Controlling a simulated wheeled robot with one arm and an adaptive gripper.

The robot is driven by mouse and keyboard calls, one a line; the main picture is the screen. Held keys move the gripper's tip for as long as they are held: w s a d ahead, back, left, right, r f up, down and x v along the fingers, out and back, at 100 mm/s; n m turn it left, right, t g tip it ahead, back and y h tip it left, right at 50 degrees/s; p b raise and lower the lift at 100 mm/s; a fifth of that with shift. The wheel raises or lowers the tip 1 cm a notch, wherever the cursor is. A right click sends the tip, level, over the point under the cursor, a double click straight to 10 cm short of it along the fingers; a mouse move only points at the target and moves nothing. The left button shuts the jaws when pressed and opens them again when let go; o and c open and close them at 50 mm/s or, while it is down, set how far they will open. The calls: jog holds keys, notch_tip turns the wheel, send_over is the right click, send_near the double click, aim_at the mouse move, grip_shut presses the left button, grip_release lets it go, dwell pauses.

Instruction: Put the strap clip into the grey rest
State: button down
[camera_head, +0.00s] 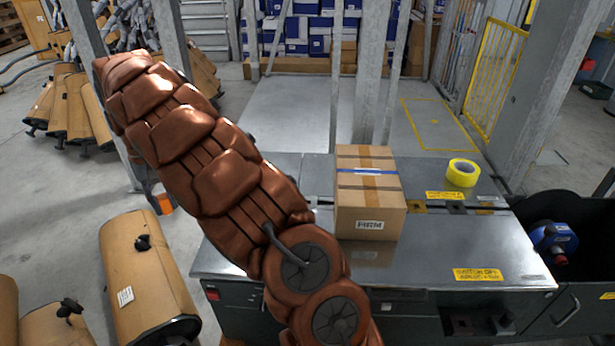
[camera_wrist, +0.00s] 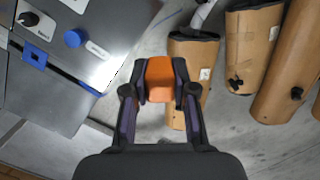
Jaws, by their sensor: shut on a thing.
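My gripper (camera_wrist: 160,68) is shut on an orange block (camera_wrist: 160,86), which I take to be the strap clip, in the wrist view. The block sits between both fingers, and open floor with mufflers shows beyond it. In the head view the orange block (camera_head: 165,204) shows just left of the bench, low beside my arm. My arm hides most of my gripper there. I cannot make out the grey rest for certain in either view.
A grey metal bench (camera_head: 440,262) bears a strapped cardboard box (camera_head: 370,205) and a yellow tape roll (camera_head: 462,172). Wrapped mufflers (camera_head: 148,280) lie on the floor at left. A black bin (camera_head: 560,215) stands at right.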

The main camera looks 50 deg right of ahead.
jog(key=s+d+f+m+t+y+p, duration=0.1)
jog(key=d+f+m, duration=0.1)
jog(key=d+m, duration=0.6)
jog(key=d+f+m, duration=0.2)
jog(key=d+m, duration=0.2)
jog(key=d, duration=0.7)
jog(key=s+d+f+m, duration=0.1)
jog(key=s+d+m, duration=0.2)
jog(key=d, duration=0.3)
jog(key=s+d+f+m+t+p, duration=0.1)
jog(key=s+d+f+m, duration=0.1)
jog(key=d+m, duration=0.4)
jog(key=s+d+f+m+t, duration=0.1)
jog(key=s+d+f+m, duration=0.1)
jog(key=s+d+m, duration=0.2)
jog(key=d+m, duration=0.1)
jog(key=d, duration=0.2)
jog(key=shift+s+d+f, duration=0.15)
jog(key=shift+s+f, duration=0.05)
jog(key=shift+s, duration=0.15)
jog(key=shift+f, duration=0.1)
jog(key=shift+f+b, duration=1.2)
jog(key=shift+f, duration=1.55)
jog(key=shift+p, duration=0.9)
jog(key=shift+f, duration=0.5)
